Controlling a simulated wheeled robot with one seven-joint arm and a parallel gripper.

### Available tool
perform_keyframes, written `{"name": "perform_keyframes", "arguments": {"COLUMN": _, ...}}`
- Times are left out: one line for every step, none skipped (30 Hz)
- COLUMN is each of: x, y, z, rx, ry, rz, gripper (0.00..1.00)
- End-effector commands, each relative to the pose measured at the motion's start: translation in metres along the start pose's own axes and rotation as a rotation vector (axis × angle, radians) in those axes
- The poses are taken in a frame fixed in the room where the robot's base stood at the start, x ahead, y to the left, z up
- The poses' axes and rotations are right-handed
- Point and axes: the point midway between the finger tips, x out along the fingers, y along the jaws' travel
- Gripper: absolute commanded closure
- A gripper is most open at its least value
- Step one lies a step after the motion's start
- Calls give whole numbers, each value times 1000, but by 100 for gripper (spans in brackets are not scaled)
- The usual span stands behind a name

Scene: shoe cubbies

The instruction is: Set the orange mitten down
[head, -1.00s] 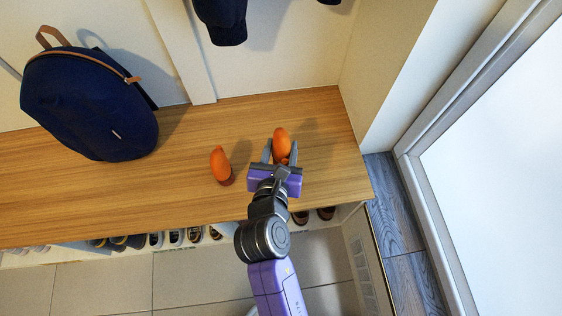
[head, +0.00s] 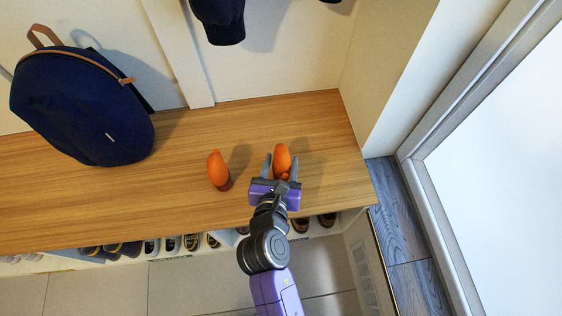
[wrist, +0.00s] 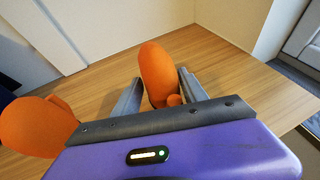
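The orange mitten (head: 282,158) stands upright between the two fingers of my gripper (head: 281,163), over the right part of the bench. In the wrist view the mitten (wrist: 157,72) fills the space between the fingertips, which press close on its left and right sides. My gripper is shut on it. Its lower end is partly hidden by my gripper, so I cannot tell whether it touches the bench. A second orange mitten (head: 217,169) stands on the bench to the left, apart from my gripper. It also shows at the left edge of the wrist view (wrist: 33,127).
The wooden bench (head: 90,205) has free room between the mittens and the dark blue backpack (head: 85,110) at left. Dark clothing (head: 219,20) hangs above. Several shoes (head: 170,244) sit in cubbies below. A wall (head: 392,70) bounds the bench's right end.

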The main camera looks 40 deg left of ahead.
Motion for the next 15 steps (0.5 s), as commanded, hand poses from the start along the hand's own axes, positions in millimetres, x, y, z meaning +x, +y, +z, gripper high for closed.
{"name": "perform_keyframes", "arguments": {"x": 0, "y": 0, "z": 0, "rx": 0, "ry": 0, "rz": 0, "gripper": 38}}
{"name": "perform_keyframes", "arguments": {"x": 0, "y": 0, "z": 0, "rx": 0, "ry": 0, "rz": 0, "gripper": 35}}
{"name": "perform_keyframes", "arguments": {"x": 0, "y": 0, "z": 0, "rx": 0, "ry": 0, "rz": 0, "gripper": 35}}
{"name": "perform_keyframes", "arguments": {"x": 0, "y": 0, "z": 0, "rx": 0, "ry": 0, "rz": 0, "gripper": 35}}
{"name": "perform_keyframes", "arguments": {"x": 0, "y": 0, "z": 0, "rx": 0, "ry": 0, "rz": 0, "gripper": 35}}
{"name": "perform_keyframes", "arguments": {"x": 0, "y": 0, "z": 0, "rx": 0, "ry": 0, "rz": 0, "gripper": 35}}
{"name": "perform_keyframes", "arguments": {"x": 0, "y": 0, "z": 0, "rx": 0, "ry": 0, "rz": 0, "gripper": 35}}
{"name": "perform_keyframes", "arguments": {"x": 0, "y": 0, "z": 0, "rx": 0, "ry": 0, "rz": 0, "gripper": 35}}
{"name": "perform_keyframes", "arguments": {"x": 0, "y": 0, "z": 0, "rx": 0, "ry": 0, "rz": 0, "gripper": 35}}
{"name": "perform_keyframes", "arguments": {"x": 0, "y": 0, "z": 0, "rx": 0, "ry": 0, "rz": 0, "gripper": 35}}
{"name": "perform_keyframes", "arguments": {"x": 0, "y": 0, "z": 1, "rx": 1, "ry": 0, "rz": 0, "gripper": 35}}
{"name": "perform_keyframes", "arguments": {"x": -1, "y": 0, "z": 2, "rx": 1, "ry": -1, "rz": 0, "gripper": 35}}
{"name": "perform_keyframes", "arguments": {"x": -2, "y": 0, "z": 4, "rx": 1, "ry": -1, "rz": 1, "gripper": 35}}
{"name": "perform_keyframes", "arguments": {"x": -5, "y": 0, "z": 3, "rx": 0, "ry": 1, "rz": 1, "gripper": 35}}
{"name": "perform_keyframes", "arguments": {"x": -10, "y": 0, "z": 4, "rx": 0, "ry": 1, "rz": 1, "gripper": 35}}
